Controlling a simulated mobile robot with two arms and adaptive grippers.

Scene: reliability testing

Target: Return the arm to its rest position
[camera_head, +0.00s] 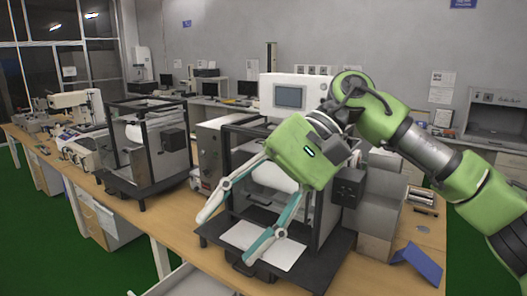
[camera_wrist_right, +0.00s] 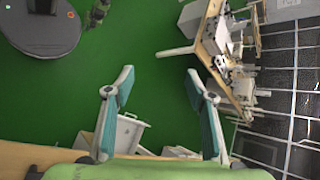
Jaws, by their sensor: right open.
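My right arm (camera_head: 430,150) comes in from the right in the head view. Its green right gripper (camera_head: 230,232) hangs in front of the black-framed machine on the bench, pointing down and to the left. Its two teal-lined fingers are spread wide with nothing between them. My left gripper is not in view.
The wooden bench (camera_head: 180,208) carries the framed machine with a white sheet (camera_head: 262,243) on its tray, a second framed machine (camera_head: 148,150), and a blue object (camera_head: 418,262) at right. Green floor (camera_head: 30,230) is free at left.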

